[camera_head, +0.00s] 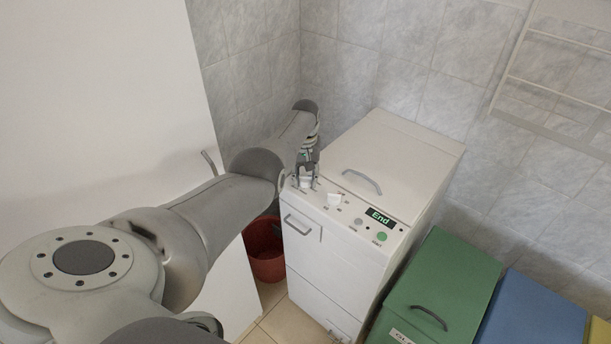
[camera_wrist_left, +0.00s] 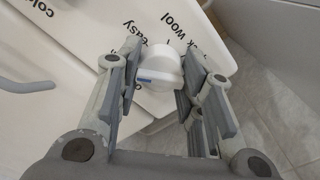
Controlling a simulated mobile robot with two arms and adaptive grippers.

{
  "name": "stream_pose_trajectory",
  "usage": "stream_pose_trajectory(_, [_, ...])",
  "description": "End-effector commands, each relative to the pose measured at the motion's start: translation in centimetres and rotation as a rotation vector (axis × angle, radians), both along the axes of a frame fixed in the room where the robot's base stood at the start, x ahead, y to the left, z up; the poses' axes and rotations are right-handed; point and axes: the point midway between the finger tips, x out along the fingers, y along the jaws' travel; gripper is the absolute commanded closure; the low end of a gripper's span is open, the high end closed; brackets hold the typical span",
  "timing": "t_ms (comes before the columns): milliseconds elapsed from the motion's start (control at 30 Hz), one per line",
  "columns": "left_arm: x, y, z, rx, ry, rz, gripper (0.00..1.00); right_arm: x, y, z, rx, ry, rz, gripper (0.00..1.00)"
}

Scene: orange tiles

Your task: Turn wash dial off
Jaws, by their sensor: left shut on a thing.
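The white washing machine (camera_head: 345,250) stands against the tiled wall, its sloped panel facing up. A white dial (camera_wrist_left: 158,66) with a blue mark sits between my left gripper's fingers in the left wrist view, with words such as "easy" and "wool" printed around it. My left gripper (camera_head: 307,182) is at the left end of the panel in the head view, shut on this dial; the fingers partly hide it there. A second white dial (camera_head: 334,199) stands to its right, apart from the gripper. The display (camera_head: 380,217) reads "End". My right gripper is not in view.
A green bin (camera_head: 445,285) and a blue bin (camera_head: 540,315) stand right of the machine. A red bucket (camera_head: 266,252) is on the floor to its left. A white rack (camera_head: 560,75) hangs on the wall. The machine's lid handle (camera_head: 362,182) sticks up behind the panel.

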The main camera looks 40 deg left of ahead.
Motion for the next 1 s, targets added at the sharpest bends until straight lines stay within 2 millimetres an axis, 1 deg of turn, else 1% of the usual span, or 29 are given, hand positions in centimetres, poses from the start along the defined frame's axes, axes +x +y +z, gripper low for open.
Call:
stream_pose_trajectory(600, [0.04,0.01,0.06,0.001,-0.001,0.579,0.89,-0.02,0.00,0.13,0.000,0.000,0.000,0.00])
stream_pose_trajectory(800, [0.06,0.00,0.06,0.000,-0.001,0.738,0.89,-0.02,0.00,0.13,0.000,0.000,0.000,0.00])
stream_pose_trajectory(1000, [0.06,0.00,0.06,0.000,-0.002,0.855,0.89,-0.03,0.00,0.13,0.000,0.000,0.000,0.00])
